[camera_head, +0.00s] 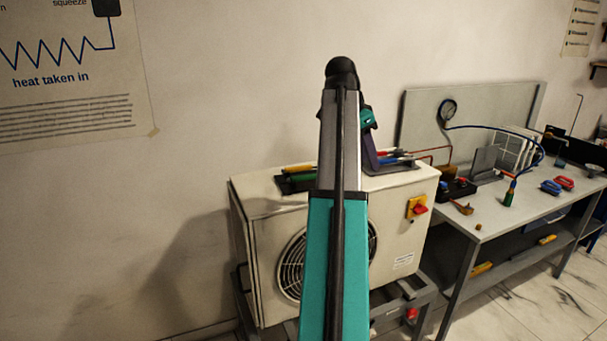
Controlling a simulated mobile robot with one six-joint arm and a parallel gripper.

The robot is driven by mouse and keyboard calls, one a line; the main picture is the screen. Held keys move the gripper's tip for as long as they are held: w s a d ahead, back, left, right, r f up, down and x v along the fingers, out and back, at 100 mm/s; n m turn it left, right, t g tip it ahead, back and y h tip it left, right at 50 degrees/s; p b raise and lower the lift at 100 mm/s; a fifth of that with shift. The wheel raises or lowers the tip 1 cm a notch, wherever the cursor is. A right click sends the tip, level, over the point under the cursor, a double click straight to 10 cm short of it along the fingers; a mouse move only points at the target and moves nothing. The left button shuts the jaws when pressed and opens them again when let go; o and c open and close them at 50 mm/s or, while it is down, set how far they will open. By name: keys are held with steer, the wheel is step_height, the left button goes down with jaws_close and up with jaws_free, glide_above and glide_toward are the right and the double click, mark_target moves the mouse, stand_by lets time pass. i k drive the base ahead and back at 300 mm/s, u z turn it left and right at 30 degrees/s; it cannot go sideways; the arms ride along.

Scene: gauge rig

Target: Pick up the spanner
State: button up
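I cannot pick out the spanner for certain. Tools with yellow and green handles (298,177) lie on a dark mat on top of the white outdoor unit (250,187), left of my arm. Red and blue handled tools (394,156) lie on the right part of the same top. My arm stands up through the middle of the view and hides the part between them. The dark end of my gripper (370,152) points down just behind the arm, close above the unit's top. Its fingertips are not clear, and I see nothing held in it.
A grey bench (515,212) stands right of the unit. A red switch (419,208) sits on the unit's side.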

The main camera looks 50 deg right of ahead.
mark_target(300, 178)
steer(key=i, duration=0.9)
steer(key=u, duration=0.05)
